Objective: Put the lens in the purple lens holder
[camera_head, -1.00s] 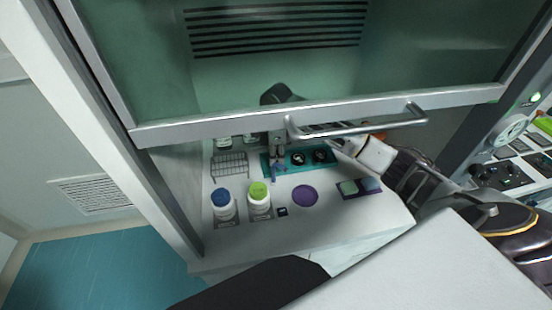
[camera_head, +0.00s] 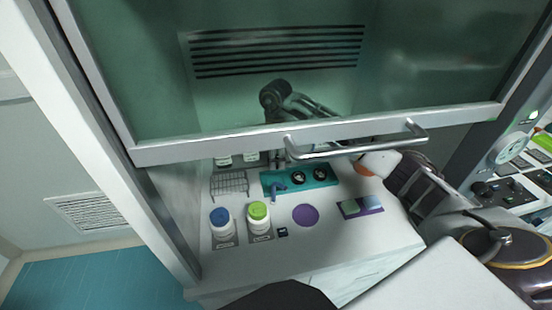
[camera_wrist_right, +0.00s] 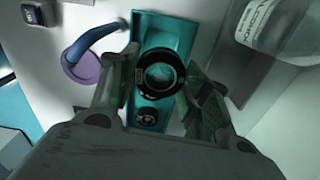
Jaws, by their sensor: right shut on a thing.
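My right gripper (camera_wrist_right: 160,85) is shut on a lens (camera_wrist_right: 160,73), a glass disc in a black ring, held above the teal tray (camera_wrist_right: 180,35). In the head view my right gripper (camera_head: 277,158) is small, just below the sash, with its arm partly behind the glass. The teal tray (camera_head: 272,177) bears two dark-ringed lenses, left (camera_head: 299,177) and right (camera_head: 320,174). A flat purple round piece (camera_head: 305,215) lies in front; it also shows in the wrist view (camera_wrist_right: 80,68). My left gripper is not in view.
A blue-capped bottle (camera_head: 221,220) and a green-capped bottle (camera_head: 259,216) stand at front left, a wire rack (camera_head: 229,184) behind them. The sash handle (camera_head: 360,147) crosses above.

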